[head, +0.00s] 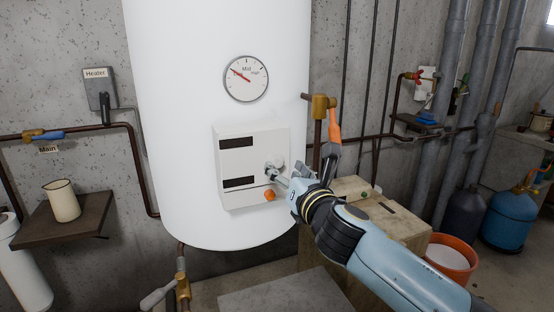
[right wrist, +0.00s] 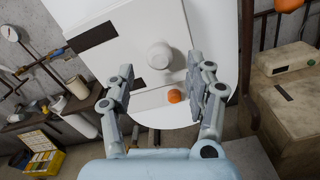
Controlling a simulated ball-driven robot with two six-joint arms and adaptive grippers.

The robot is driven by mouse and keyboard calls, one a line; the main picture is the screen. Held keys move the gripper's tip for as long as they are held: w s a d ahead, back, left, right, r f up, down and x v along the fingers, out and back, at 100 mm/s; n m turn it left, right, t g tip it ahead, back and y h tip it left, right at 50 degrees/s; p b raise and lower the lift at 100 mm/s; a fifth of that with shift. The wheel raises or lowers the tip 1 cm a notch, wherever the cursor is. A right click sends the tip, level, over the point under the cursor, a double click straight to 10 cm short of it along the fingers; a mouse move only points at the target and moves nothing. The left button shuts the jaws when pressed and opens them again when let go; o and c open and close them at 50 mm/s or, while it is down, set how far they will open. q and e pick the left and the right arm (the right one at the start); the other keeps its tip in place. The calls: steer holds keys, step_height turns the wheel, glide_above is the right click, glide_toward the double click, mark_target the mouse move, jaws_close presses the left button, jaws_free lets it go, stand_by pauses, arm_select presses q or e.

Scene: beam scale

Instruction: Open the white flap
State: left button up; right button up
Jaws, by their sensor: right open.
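The white flap (head: 240,160) is the flat front of a box on the big white tank. It looks shut, with two dark slots and a pale round knob near its right side. In the right wrist view the flap (right wrist: 125,45) fills the upper middle, and its knob (right wrist: 159,56) shows between my fingertips. My right gripper (head: 277,172) is open at the knob and partly hides it in the head view. I cannot tell whether the fingers touch the knob. An orange button (head: 269,195) sits just below the flap. My left gripper is not in view.
A round dial (head: 246,79) is above the box. A copper pipe with an orange-handled valve (head: 334,124) runs to its right. A shelf with a jug (head: 63,201) is at the left.

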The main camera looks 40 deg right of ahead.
mark_target(279, 164)
steer(key=x, duration=0.5)
steer(key=shift+w, duration=0.2)
jaws_close()
